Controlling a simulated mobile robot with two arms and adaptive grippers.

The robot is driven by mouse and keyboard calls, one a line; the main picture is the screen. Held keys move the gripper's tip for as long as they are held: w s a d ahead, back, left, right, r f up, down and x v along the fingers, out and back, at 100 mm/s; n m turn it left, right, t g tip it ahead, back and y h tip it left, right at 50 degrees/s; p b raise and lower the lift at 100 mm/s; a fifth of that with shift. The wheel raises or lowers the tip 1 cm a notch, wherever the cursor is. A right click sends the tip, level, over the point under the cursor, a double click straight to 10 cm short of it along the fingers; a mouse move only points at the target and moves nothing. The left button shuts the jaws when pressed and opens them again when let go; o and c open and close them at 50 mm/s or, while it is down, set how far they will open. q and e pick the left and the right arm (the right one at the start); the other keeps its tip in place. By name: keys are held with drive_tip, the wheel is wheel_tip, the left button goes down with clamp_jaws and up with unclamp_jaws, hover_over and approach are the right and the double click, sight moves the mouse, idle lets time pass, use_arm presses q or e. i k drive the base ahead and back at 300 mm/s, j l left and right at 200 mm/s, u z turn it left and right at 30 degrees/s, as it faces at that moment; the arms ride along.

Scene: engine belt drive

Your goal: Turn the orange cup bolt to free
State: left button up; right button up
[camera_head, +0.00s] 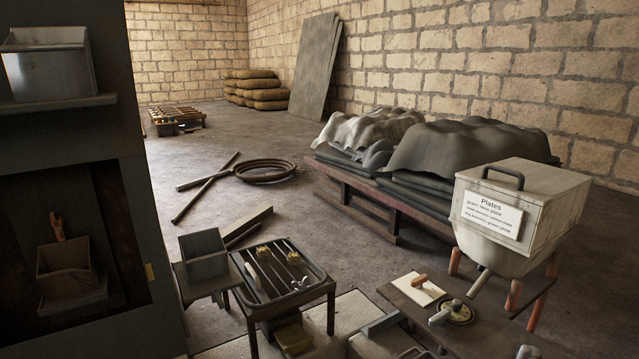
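I cannot make out a part that is clearly the orange cup bolt. A small orange piece (419,280) lies on a pale plate (411,291) on the low dark table at the lower right. Another orange-brown upright piece (57,226) stands in a bin (69,271) inside the dark cabinet at the left. A black-framed tray stand (327,287) in the lower middle holds long pale parts and two yellowish round parts (263,251). Neither of my grippers can be made out in this view.
A round brass-coloured part (460,312) is on the low table (495,330). A pale box labelled "Plates" (540,200) stands behind it. A grey bin (204,254) is left of the tray stand. Covered stacks sit on a pallet (365,200).

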sight(57, 222)
drive_tip(key=u, duration=1.3)
